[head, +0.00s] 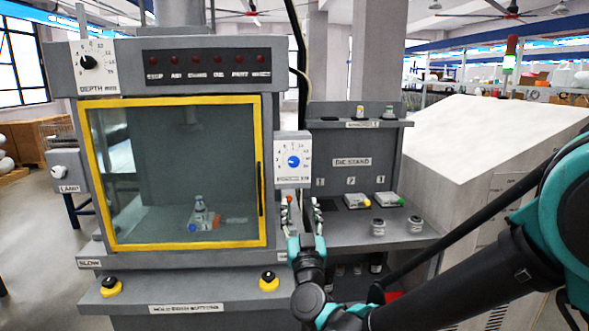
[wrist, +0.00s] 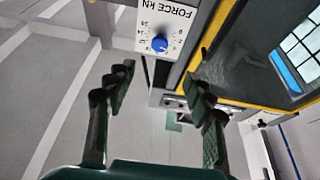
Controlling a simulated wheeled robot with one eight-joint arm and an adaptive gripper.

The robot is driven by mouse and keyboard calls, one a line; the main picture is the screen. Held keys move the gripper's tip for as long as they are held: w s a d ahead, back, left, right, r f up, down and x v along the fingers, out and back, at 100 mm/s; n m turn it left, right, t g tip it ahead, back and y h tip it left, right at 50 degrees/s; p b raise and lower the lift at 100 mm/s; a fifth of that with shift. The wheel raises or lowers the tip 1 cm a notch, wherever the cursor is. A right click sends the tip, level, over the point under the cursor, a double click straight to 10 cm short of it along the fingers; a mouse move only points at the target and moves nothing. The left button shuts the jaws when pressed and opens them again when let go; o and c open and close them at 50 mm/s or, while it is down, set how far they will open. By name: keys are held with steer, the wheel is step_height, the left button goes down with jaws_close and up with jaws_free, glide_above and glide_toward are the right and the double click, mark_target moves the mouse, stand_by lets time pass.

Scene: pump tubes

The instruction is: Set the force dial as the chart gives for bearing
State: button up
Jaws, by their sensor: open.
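The force dial (head: 293,161) is a blue knob on a white scale plate, on a grey box at the right edge of the press. In the wrist view the blue knob (wrist: 159,43) shows upside down under the label FORCE KN. Its exact pointer setting is too small to read. My gripper (head: 303,207) is open and empty, just below the dial box in the head view. In the wrist view its two fingers (wrist: 160,83) stand apart, with the knob beyond and between them. I see no readable bearing chart.
The press has a yellow-framed clear door (head: 262,180), a depth dial (head: 88,62), a left-side knob (head: 65,170) and two black-and-yellow buttons (head: 111,286). A die stand (head: 352,162) with small parts stands right of the dial. A pale slanted panel (head: 480,135) stands farther right.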

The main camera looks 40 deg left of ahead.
mark_target(294, 164)
steer(key=x, duration=1.6)
steer(key=shift+r, duration=0.15)
steer(key=c, duration=1.2)
steer(key=shift+o, duration=0.2)
steer(key=shift+m, duration=0.4)
